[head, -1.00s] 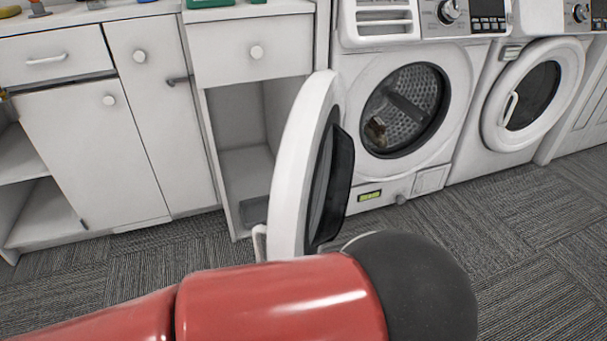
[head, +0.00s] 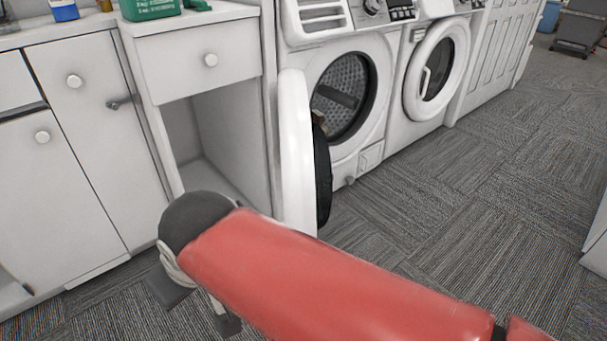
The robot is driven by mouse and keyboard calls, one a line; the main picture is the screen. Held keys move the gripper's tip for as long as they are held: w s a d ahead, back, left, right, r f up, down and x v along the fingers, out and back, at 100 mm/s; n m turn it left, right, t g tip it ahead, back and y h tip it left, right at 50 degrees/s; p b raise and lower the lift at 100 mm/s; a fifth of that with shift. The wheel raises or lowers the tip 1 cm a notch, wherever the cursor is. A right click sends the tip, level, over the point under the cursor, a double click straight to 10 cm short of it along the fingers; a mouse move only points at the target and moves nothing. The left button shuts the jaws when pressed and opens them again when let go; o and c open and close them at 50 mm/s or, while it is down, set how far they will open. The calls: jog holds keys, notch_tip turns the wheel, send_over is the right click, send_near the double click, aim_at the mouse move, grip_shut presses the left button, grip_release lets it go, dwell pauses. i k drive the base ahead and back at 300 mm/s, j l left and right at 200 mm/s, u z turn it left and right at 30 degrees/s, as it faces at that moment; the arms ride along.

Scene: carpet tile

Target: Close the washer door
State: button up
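The washer (head: 285,40) is white, with its round drum opening (head: 342,95) uncovered. Its white round door (head: 296,150) stands swung wide open on the left side, seen nearly edge-on, with the dark glass bulge on its right face. My red arm crosses in front and hides the door's lower end. My gripper (head: 198,308) is at the lower left, on the near left side of the door, partly hidden behind my arm. Its two dark fingers are spread apart with carpet between them.
White cabinets (head: 95,150) with an open bay stand left of the washer. A second front-loader (head: 440,65), its door shut, stands to the right. A green container (head: 150,8) is on the counter. Carpet (head: 470,200) to the right is clear.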

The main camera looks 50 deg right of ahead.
aim_at(306, 176)
jog(key=j+z, duration=0.1)
jog(key=z, duration=1.4)
jog(key=j+z, duration=0.4)
jog(key=j, duration=0.35)
